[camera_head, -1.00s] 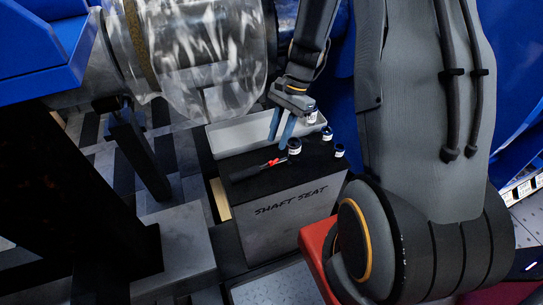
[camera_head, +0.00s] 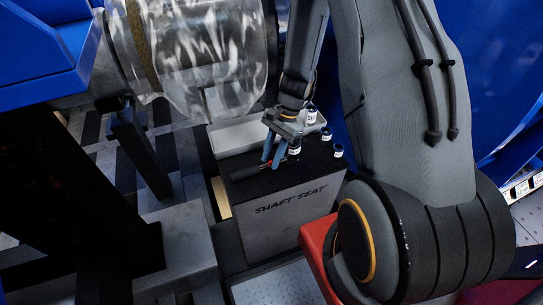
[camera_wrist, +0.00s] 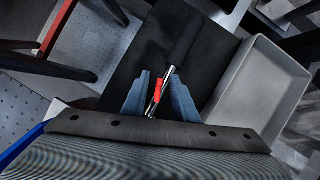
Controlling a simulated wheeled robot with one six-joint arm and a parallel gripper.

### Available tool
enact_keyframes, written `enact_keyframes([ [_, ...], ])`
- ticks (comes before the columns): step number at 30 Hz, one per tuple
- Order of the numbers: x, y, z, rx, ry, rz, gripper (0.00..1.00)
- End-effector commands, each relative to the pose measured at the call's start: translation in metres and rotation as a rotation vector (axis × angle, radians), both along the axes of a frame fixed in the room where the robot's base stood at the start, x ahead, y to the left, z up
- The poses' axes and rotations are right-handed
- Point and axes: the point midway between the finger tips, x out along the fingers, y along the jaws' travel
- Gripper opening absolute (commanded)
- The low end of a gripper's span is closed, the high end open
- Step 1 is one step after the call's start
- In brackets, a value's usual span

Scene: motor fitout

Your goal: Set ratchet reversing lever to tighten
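The ratchet (camera_head: 247,173) lies on the black top of the grey box marked SHAFT SEAT. Its dark handle points left in the head view, and my gripper hides its head end there. In the wrist view the ratchet (camera_wrist: 167,76) shows a chrome neck and a red part (camera_wrist: 158,89), with the dark handle running away up the picture. My gripper (camera_head: 271,161) is low over the head end. Its two blue fingers are open, one on each side of the red part in the wrist view (camera_wrist: 158,83). I cannot tell whether they touch it. The lever's setting is too small to read.
Several dark sockets with white bands, one of them (camera_head: 338,150), stand on the SHAFT SEAT box (camera_head: 290,205), right of the gripper. A grey open tray (camera_head: 225,140) lies behind, and it also shows at right in the wrist view (camera_wrist: 258,95).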

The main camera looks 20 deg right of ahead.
Motion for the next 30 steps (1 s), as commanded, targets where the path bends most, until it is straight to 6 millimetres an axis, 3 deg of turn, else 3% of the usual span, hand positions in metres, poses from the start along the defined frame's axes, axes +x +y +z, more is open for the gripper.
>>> enact_keyframes([
  [1, 0.0000, 0.0000, 0.0001, 0.000, 0.000, 0.000, 0.18],
  [4, 0.0001, -0.0002, 0.0001, 0.000, 0.000, 0.000, 0.01],
  [5, 0.0001, -0.0002, 0.0001, 0.000, 0.000, 0.000, 0.00],
  [18, -0.0030, -0.0019, 0.0004, 0.001, 0.004, 0.166, 0.00],
  [26, -0.0032, -0.0020, 0.0007, 0.001, 0.004, 0.169, 0.00],
  [27, -0.0032, -0.0020, 0.0007, 0.001, 0.004, 0.169, 0.14],
  [30, -0.0031, -0.0019, 0.0007, 0.001, 0.004, 0.169, 0.27],
])
